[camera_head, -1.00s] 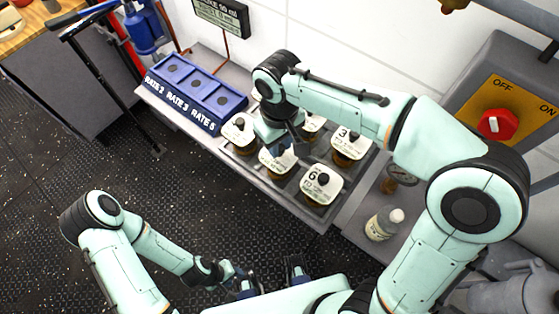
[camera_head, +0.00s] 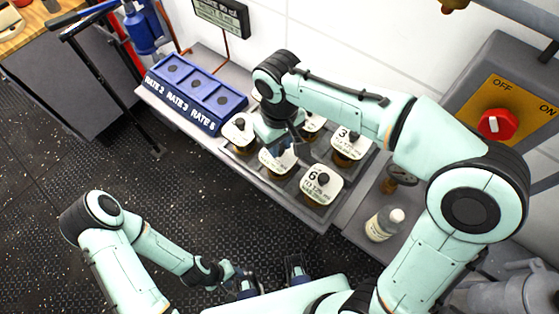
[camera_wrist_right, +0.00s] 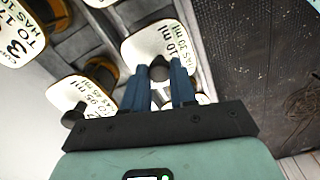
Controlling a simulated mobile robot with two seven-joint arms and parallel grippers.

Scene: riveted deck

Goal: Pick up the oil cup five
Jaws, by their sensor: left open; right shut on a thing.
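The oil cups are amber cups with white labelled lids and black knobs, standing in a grey rack (camera_head: 264,181). The middle cup of the front row (camera_head: 270,165), between the front-left cup and the one marked 6, is at my right gripper (camera_head: 285,150). Its number is hidden. In the wrist view the blue fingers of my right gripper (camera_wrist_right: 160,92) are shut on the black knob of this cup's lid (camera_wrist_right: 150,42). I cannot tell whether the cup is off the rack. My left gripper (camera_head: 268,280) is open and empty, low at the front, away from the rack.
Neighbouring cups stand close by: cup 6 (camera_head: 322,186), cup 3 (camera_head: 350,142) and the front-left cup (camera_head: 238,130). A blue tray marked RATE 2, RATE 3, RATE 5 (camera_head: 196,92) lies to the left. A bottle (camera_head: 384,226) and a red switch (camera_head: 495,124) are at the right.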

